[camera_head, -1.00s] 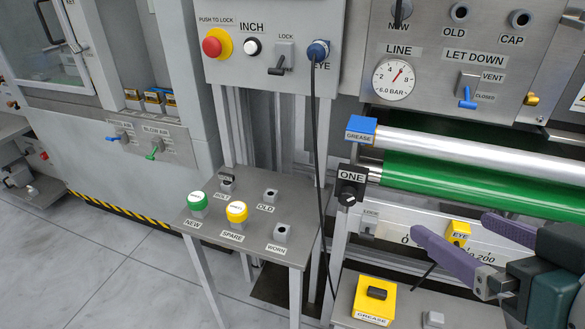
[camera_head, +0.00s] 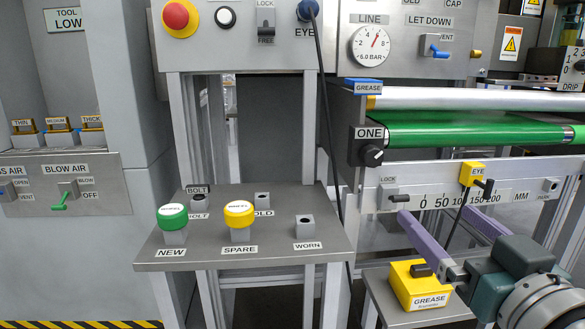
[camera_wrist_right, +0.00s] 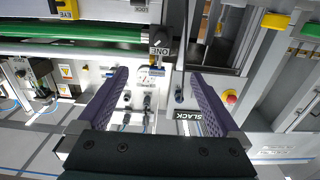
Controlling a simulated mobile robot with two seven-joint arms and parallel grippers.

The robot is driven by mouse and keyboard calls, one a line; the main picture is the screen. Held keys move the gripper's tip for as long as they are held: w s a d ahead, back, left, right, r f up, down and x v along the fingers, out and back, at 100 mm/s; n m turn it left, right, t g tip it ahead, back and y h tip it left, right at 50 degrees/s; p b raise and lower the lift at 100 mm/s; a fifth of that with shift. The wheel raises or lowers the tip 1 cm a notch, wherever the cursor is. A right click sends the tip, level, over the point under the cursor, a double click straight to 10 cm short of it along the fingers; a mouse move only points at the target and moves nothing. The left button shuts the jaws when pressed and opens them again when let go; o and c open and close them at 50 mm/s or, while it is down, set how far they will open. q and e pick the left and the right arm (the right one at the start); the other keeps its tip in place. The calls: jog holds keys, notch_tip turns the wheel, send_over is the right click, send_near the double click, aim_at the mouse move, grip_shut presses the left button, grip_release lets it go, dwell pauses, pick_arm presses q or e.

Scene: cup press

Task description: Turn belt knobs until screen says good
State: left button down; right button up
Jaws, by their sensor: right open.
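The belt knob marked ONE (camera_head: 372,154) is a black knob on a dark block at the left end of the green belt roller (camera_head: 470,134). It also shows upside down in the right wrist view (camera_wrist_right: 163,40). My right gripper (camera_head: 437,215) is open and empty, at the lower right below the scale bar. In the right wrist view its two purple fingers (camera_wrist_right: 159,75) are spread, and the knob is beyond their tips. A panel at the upper left reads TOOL LOW (camera_head: 66,19). No screen reading GOOD is seen. My left gripper is not in view.
A grey stand (camera_head: 270,253) holds a green NEW cap (camera_head: 172,216) and a yellow SPARE cap (camera_head: 239,213). A yellow GREASE box (camera_head: 420,287) is beside my right gripper. A yellow EYE block (camera_head: 473,174) sits on the scale bar. A dark cable hangs left of the knob.

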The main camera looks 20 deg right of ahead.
jog(key=b+x, duration=0.2)
jog(key=x, duration=0.5)
jog(key=shift+b, duration=0.4)
jog(key=shift+w+a, duration=0.1)
